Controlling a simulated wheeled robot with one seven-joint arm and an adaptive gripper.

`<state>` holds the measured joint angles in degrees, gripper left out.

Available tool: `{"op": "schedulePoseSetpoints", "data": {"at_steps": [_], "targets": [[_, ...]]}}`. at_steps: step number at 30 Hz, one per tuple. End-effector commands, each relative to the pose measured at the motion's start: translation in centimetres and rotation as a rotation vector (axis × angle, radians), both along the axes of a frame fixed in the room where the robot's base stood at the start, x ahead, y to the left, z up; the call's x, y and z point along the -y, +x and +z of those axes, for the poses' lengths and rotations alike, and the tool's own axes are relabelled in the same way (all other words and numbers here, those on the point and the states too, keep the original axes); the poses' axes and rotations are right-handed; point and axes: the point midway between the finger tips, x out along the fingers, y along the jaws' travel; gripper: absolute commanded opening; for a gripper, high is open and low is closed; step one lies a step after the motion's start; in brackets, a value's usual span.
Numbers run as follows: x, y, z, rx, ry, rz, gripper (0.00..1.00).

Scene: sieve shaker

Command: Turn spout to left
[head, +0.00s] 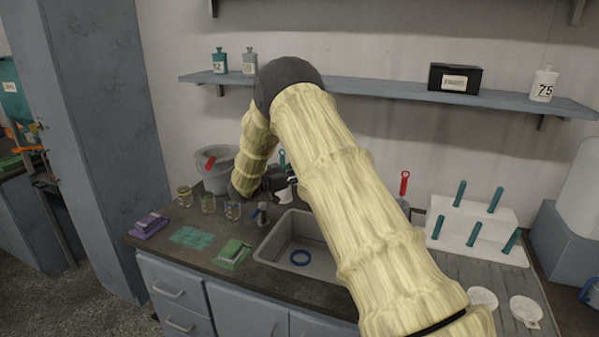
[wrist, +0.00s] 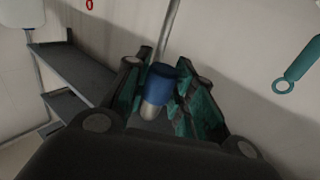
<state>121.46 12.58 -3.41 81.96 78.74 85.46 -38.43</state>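In the wrist view a metal cylinder with a blue end (wrist: 157,90), likely part of the spout, lies between the fingers of my gripper (wrist: 163,64). The teal-padded fingers are apart, one on each side of it; a firm grip does not show. A thin grey pipe (wrist: 169,30) rises behind it. In the head view my gripper (head: 291,183) is at the back of the sink (head: 322,268), low over the counter. My arm hides much of the area behind the sink, so the spout's full shape and direction cannot be told there.
A white peg rack (head: 480,232) stands right. A shelf (head: 390,92) runs above.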

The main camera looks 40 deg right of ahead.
Motion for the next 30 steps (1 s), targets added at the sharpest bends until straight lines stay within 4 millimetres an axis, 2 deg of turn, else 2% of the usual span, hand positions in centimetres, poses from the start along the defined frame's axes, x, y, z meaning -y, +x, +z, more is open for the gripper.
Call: {"op": "schedulePoseSetpoints", "data": {"at_steps": [1,3,13,17,30], "targets": [[0.0,0.2,0.4,0.006,-0.002,0.004,0.33],[0.0,0.2,0.4,0.005,-0.002,0.004,0.46],[-0.1,0.1,0.2,0.003,-0.001,0.002,0.47],[-0.9,0.2,0.2,0.003,-0.001,0.004,0.47],[-8.3,0.3,0.2,0.003,-0.001,0.004,0.47]]}}
